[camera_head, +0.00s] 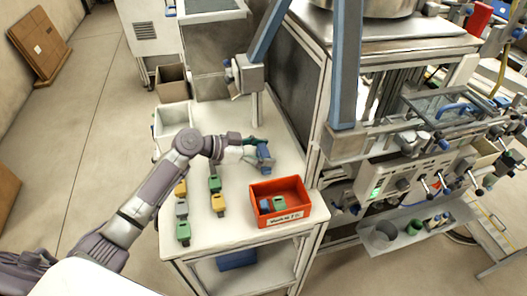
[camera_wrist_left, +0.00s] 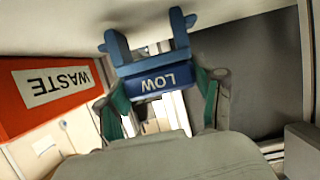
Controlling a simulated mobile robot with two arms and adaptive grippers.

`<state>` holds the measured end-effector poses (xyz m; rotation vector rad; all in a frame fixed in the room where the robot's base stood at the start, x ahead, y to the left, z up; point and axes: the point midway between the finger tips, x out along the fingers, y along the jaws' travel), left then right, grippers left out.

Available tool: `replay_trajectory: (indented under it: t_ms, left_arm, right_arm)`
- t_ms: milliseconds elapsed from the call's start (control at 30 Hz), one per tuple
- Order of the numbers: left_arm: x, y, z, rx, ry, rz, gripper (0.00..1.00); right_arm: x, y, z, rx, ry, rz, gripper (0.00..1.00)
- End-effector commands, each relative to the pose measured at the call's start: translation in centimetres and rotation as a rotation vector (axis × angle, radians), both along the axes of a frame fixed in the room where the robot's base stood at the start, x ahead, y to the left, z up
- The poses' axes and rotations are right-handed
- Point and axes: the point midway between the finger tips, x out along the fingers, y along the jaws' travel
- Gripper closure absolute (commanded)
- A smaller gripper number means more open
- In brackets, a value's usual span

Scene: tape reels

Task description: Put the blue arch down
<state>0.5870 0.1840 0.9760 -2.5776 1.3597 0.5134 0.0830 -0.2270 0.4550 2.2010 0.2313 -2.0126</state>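The blue arch (camera_head: 264,157) is at the end of my left arm, over the white table near its back. In the left wrist view the blue arch (camera_wrist_left: 153,75) shows two prongs and the label "LOW" upside down. My left gripper (camera_head: 257,147) is shut on the blue arch; in the wrist view its green-padded fingers (camera_wrist_left: 162,95) lie on both sides of it. I cannot tell whether the arch touches the table. My right gripper is not in view.
An orange-red WASTE bin (camera_head: 265,219), holding blue and green pieces, stands on the table (camera_head: 240,238) in front of the arch. A white bin (camera_head: 172,117) is behind. A grey post stands at the back.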

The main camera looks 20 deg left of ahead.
Motion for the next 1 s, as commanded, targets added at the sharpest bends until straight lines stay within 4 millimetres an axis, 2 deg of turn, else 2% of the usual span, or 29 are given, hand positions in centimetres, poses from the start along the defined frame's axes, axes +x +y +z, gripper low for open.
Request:
replay_trajectory:
  t_ms: [33,133,567,700,1000]
  left_arm:
    - [0.0,0.0,0.0,0.001,0.000,0.000,0.25]
    - [0.0,0.0,0.0,0.001,0.001,0.000,0.08]
    - [-0.1,0.2,0.4,0.001,0.000,0.001,0.08]
    - [-1.3,2.0,0.8,0.004,0.001,0.002,0.08]
    - [-4.7,6.8,3.3,0.005,0.000,0.000,0.08]
  right_arm:
    - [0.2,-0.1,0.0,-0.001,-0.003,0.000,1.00]
    - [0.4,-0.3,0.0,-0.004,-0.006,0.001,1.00]
    - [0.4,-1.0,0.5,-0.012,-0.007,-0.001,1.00]
    - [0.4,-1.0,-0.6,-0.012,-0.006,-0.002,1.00]
    - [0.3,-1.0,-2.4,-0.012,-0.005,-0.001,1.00]
